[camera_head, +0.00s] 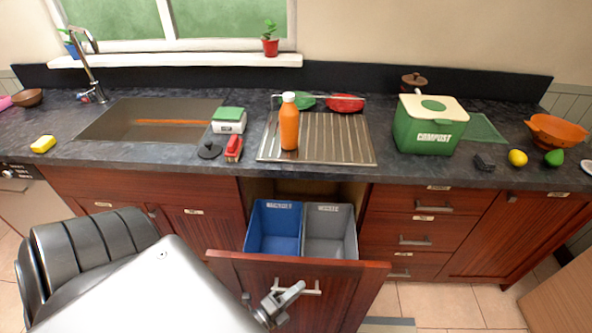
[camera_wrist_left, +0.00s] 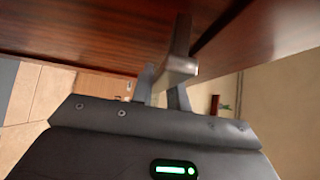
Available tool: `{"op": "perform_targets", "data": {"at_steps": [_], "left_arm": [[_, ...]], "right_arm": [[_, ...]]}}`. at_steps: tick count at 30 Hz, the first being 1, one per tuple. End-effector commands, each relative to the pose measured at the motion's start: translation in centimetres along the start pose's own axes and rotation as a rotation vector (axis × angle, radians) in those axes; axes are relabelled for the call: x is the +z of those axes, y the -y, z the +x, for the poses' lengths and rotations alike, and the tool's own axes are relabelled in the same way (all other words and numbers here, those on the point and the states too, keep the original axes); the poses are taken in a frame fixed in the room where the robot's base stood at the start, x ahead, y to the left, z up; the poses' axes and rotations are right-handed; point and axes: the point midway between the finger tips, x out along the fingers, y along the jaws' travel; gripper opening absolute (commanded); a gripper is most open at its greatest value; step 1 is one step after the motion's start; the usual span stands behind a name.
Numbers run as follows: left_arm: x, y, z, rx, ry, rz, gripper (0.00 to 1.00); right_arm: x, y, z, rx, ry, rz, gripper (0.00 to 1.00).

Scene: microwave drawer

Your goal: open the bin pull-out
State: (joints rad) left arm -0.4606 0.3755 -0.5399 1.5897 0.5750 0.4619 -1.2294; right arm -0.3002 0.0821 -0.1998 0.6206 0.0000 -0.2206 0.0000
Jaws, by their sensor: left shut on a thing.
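The bin pull-out (camera_head: 235,270) is a red-brown wooden front that stands well out from the cabinet. A blue bin (camera_head: 272,228) and a grey bin (camera_head: 330,232) show side by side inside it. My left gripper (camera_head: 283,298) is at the front's metal handle (camera_head: 312,289), shut on it. In the left wrist view the handle (camera_wrist_left: 178,66) sits between the fingers (camera_wrist_left: 165,88), against the dark wooden front (camera_wrist_left: 90,35). My right gripper is in neither view.
The counter above holds a sink (camera_head: 145,120), a drainboard (camera_head: 345,150) with an orange bottle (camera_head: 289,125), and a green compost box (camera_head: 428,125). Closed drawers (camera_head: 415,222) are right of the pull-out. Tiled floor (camera_head: 450,305) shows free at the lower right.

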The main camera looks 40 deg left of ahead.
Motion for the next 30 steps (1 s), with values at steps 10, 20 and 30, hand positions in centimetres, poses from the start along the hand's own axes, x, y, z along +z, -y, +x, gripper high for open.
{"op": "perform_targets", "data": {"at_steps": [10,20,30], "left_arm": [[0.1,0.0,0.0,0.001,0.001,0.001,0.36],[0.0,-0.1,-0.2,0.001,0.000,0.000,0.38],[0.0,-0.4,-5.8,0.004,0.000,-0.001,0.38]], "right_arm": [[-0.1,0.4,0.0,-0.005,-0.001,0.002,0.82],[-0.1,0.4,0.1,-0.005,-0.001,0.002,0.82],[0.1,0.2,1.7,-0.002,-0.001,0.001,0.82]]}}
